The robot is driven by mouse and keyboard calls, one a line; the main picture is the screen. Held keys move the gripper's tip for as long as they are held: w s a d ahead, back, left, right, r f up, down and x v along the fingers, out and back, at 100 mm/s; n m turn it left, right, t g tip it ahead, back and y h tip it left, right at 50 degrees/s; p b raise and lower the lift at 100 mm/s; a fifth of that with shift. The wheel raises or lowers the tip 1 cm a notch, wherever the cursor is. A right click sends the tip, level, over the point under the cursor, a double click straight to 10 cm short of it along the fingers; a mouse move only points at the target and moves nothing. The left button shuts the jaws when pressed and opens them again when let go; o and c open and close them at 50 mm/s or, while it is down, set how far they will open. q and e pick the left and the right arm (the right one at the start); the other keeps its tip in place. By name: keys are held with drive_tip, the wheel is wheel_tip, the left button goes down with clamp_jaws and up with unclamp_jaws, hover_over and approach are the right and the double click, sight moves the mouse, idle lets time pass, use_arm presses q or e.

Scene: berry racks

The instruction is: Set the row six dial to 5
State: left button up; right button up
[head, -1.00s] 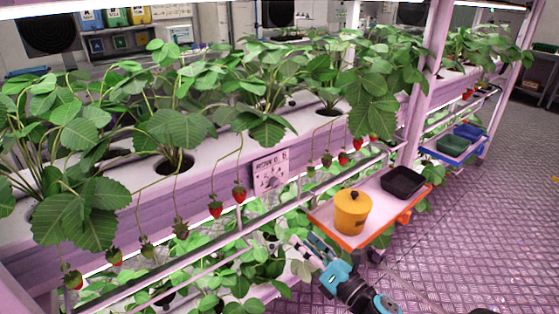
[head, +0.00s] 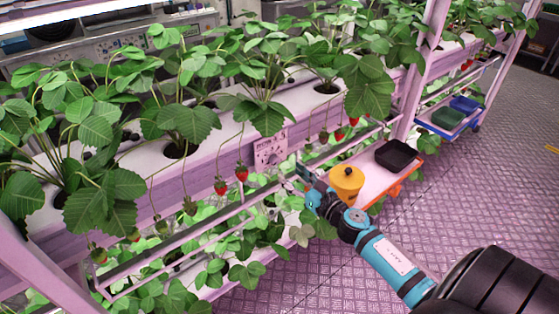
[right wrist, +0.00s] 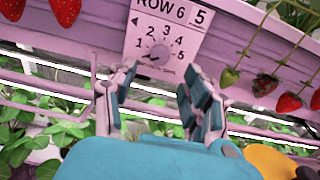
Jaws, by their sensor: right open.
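A pale dial plate (head: 270,151) is fixed to the purple front rail of the rack. In the right wrist view the plate (right wrist: 188,62) reads "ROW 6" with a boxed 5 and the numbers 1 to 5 around a small round dial knob (right wrist: 160,52). The knob's pointer is too small to read with certainty. My right gripper (head: 303,172) is just right of and below the plate in the head view. In the right wrist view its two fingers (right wrist: 160,85) are apart and empty, below the knob and not touching it. My left gripper is not in view.
Ripe strawberries (head: 241,173) hang left of the plate, and more hang to its right. A rail (head: 225,210) runs below the plate.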

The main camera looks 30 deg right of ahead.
sight(277, 162)
drive_tip(key=w, duration=0.6)
drive_tip(key=shift+w+a+p, duration=0.25)
drive_tip(key=shift+p, duration=0.1)
clamp_jaws()
